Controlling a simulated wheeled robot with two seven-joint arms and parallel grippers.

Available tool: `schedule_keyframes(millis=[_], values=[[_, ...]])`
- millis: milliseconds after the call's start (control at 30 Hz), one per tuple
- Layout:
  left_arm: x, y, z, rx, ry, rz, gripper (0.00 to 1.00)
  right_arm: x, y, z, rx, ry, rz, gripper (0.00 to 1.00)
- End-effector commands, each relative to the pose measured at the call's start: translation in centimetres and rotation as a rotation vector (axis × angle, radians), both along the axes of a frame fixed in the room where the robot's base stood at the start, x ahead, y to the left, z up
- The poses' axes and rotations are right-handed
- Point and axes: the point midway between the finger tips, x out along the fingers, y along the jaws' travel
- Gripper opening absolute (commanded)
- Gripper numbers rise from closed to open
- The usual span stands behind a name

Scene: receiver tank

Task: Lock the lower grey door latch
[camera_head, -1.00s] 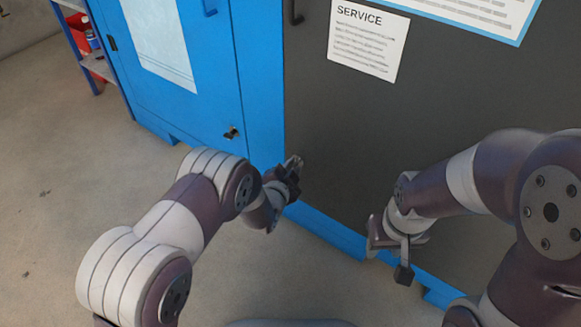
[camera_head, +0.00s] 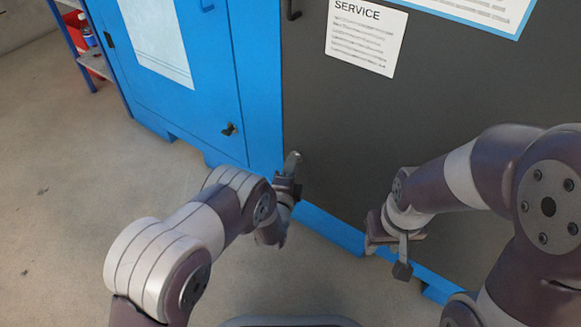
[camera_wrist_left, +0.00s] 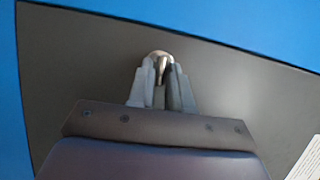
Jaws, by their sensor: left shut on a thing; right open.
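The lower latch (camera_head: 293,157) is a small metal handle low on the left edge of the dark grey door (camera_head: 400,130). In the left wrist view its rounded metal end (camera_wrist_left: 158,55) shows between and just beyond the fingertips. My left gripper (camera_head: 289,183) is at the latch and shut on it; it also shows in the left wrist view (camera_wrist_left: 162,80). The fingers hide part of the latch. My right gripper (camera_head: 390,258) is open and empty, low in front of the door and to the right of the latch.
An upper dark handle (camera_head: 294,10) is on the same door edge. A blue cabinet door (camera_head: 190,80) with a small dark latch (camera_head: 230,129) stands to the left. A blue bottom rail (camera_head: 328,228) runs below the grey door. The floor (camera_head: 70,190) at left is clear.

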Motion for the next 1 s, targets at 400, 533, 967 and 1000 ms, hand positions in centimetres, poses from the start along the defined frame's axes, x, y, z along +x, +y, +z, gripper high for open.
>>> schedule_keyframes(millis=[400,533,967,1000], values=[[-0.08,-0.08,-0.17,0.049,-0.032,-0.003,0.0,0.0,0.0,-0.09,0.0,0.0,0.0,0.43],[-0.08,-0.08,-0.18,0.049,-0.031,-0.003,0.0,0.0,0.0,-0.09,0.0,0.0,0.0,0.43],[-0.04,-0.04,-0.12,0.048,-0.032,-0.002,0.35,0.0,0.0,-0.09,0.0,0.0,0.0,0.43],[-0.07,-0.03,-0.09,0.047,-0.032,-0.002,0.35,0.0,0.0,-0.03,0.0,0.0,0.0,0.43]])
